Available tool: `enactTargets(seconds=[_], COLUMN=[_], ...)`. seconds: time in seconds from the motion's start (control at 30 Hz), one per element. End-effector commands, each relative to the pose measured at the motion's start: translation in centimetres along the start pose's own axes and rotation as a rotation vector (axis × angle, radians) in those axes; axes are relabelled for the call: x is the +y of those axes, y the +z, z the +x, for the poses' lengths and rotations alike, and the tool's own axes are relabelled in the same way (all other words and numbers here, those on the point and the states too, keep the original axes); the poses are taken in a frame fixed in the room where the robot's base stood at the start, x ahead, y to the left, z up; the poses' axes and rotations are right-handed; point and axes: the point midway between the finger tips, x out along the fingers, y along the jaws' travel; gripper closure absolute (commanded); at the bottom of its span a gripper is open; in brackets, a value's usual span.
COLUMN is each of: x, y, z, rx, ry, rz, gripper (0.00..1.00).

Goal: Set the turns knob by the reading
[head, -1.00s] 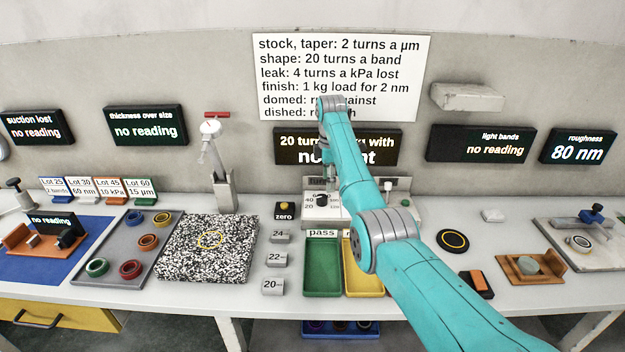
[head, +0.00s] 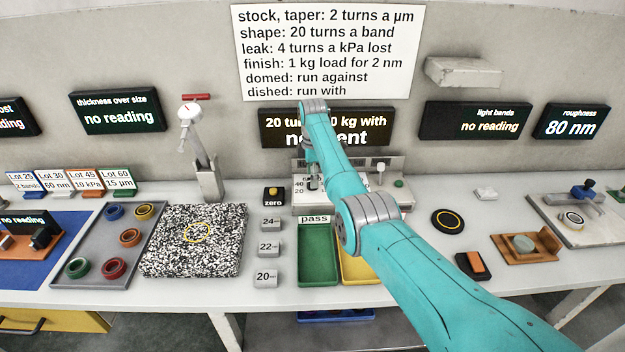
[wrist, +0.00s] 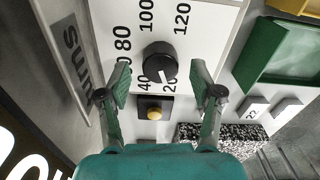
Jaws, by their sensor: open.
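The turns knob (wrist: 160,60) is black and round, on a white dial with marks including 20, 40, 80, 100 and 120. Its white pointer points down in the wrist view, between 40 and 20 and nearer 20. My gripper (wrist: 160,78) is open, one finger on each side of the knob with visible gaps. In the head view my arm partly hides the dial panel (head: 300,208) and the display (head: 270,125) above, which reads "20 turns", "0 kg with". The roughness display (head: 570,122) reads 80 nm. The rule sign (head: 330,52) includes "finish: 1 kg load for 2 nm".
The thickness (head: 118,110) and light bands (head: 475,121) displays say no reading. A black zero button box (head: 273,197) stands beside the panel. Green (head: 318,255) and yellow (head: 357,265) trays lie in front. A speckled plate (head: 195,240) and a ring tray (head: 88,245) are left.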

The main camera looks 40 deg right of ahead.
Motion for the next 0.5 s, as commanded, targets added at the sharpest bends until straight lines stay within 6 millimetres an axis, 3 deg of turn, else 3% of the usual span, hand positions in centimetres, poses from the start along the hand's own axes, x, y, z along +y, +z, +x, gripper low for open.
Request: enactTargets(seconds=[0.2, 0.5], x=[0.0, 0.0], y=[0.0, 0.0], z=[1.5, 1.6], rx=[0.0, 0.0], ry=[0.0, 0.001], rz=[0.0, 0.0], gripper=[0.35, 0.37])
